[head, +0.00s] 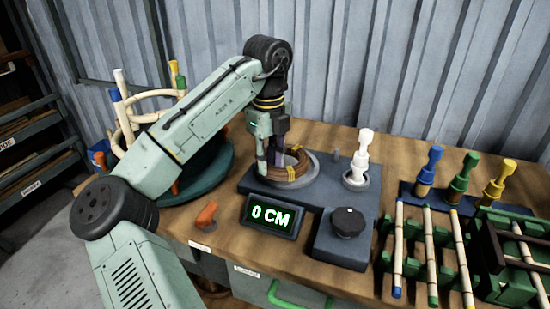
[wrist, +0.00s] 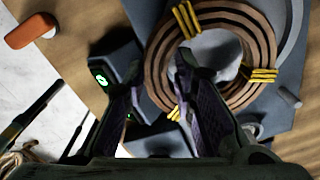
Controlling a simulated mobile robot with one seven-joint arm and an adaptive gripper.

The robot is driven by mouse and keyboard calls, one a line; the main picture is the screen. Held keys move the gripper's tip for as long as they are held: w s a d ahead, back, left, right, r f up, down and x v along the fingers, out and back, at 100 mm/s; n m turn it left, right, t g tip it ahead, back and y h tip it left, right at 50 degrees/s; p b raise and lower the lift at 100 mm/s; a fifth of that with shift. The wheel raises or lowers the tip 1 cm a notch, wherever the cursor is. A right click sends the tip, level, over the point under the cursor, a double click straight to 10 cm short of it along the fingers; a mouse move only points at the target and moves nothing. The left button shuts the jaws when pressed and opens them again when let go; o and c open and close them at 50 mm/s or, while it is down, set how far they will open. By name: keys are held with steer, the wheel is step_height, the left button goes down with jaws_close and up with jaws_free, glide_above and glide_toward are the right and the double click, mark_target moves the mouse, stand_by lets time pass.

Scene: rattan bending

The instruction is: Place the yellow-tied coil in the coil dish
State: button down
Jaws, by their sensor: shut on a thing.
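The yellow-tied coil (head: 299,160) is a brown ring with yellow ties. It lies over a round grey dish or plate (head: 316,165) on a blue-grey unit; whether this is the coil dish, or whether the coil rests fully on it, I cannot tell. My gripper (head: 274,163) reaches down at the coil's left side. In the wrist view the coil (wrist: 262,42) fills the upper right, and my gripper (wrist: 160,62) has one finger outside the ring and one over its middle, shut on the ring wall. The fingers hide part of the coil.
The unit carries a display reading 0 CM (head: 271,215), a black knob (head: 348,222) and a white peg-shaped piece (head: 360,158). An orange object (head: 206,215) lies to the left. Coloured bottles and a rod rack (head: 430,255) stand right; a green turntable (head: 210,175) stands left.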

steer(key=w, duration=0.2)
steer(key=w+d, duration=0.1)
steer(key=w, duration=0.1)
steer(key=shift+f, duration=0.1)
steer(key=shift+w+f+p, duration=0.25)
steer(key=shift+p, duration=0.05)
steer(key=shift+f, duration=1.55)
steer(key=shift+f, duration=0.1)
steer(key=c, duration=1.3)
jaws_free()
steer(key=shift+p, duration=0.3)
step_height(320, 180, up, 12)
steer(key=shift+r, duration=0.1)
